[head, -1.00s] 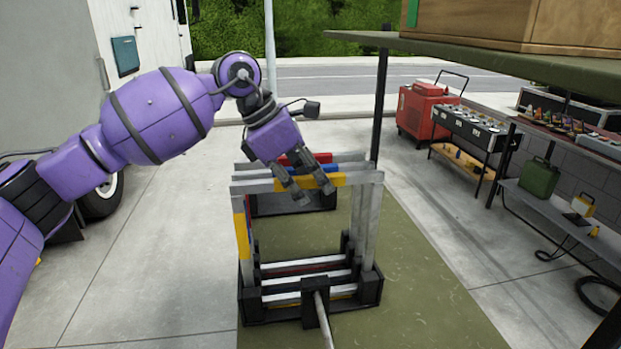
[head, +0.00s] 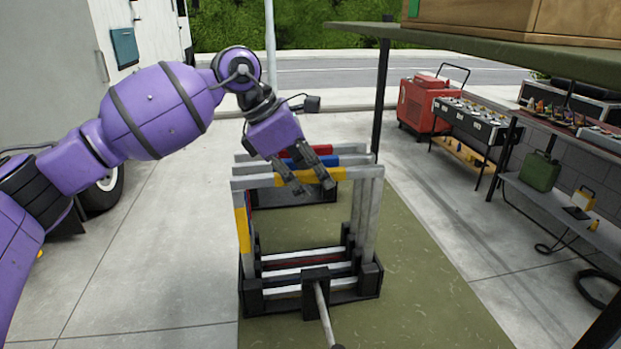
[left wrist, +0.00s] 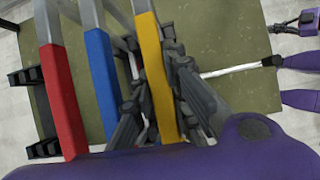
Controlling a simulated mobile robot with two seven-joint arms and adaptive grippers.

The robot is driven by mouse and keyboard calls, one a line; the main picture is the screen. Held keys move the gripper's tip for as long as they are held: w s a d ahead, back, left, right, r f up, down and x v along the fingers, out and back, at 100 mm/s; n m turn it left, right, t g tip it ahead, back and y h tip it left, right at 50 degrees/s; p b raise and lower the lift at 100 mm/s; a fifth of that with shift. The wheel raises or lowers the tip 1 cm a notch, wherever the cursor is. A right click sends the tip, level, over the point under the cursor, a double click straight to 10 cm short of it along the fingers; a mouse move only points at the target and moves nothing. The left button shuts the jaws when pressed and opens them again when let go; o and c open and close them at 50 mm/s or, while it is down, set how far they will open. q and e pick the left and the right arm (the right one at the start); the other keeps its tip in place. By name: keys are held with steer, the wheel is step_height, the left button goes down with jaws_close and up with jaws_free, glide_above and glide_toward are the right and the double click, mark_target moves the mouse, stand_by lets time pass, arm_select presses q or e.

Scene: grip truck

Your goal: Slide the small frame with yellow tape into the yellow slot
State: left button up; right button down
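The frame with yellow tape (head: 324,178) stands upright in the black base (head: 258,303), nearest me. It also shows in the left wrist view (left wrist: 160,85). My left gripper (head: 314,186) reaches down over its top bar, with fingers on both sides of the yellow tape. In the left wrist view, the fingertips close against the bar. Yellow tape also shows on the left upright. The slot under this frame is mostly hidden by the low bars. My right gripper (left wrist: 292,24) shows small at the upper right of the left wrist view; its opening is unclear.
A blue-taped frame (left wrist: 102,75) and a red-taped frame (left wrist: 63,105) stand behind, parallel and close. A handle rod (head: 323,318) projects from the base toward me. Green mat (head: 425,270) lies clear at right; a black post (head: 380,105) stands behind.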

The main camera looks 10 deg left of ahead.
arm_select(q)
steer(key=o, duration=0.4)
steer(key=shift+f, duration=0.1)
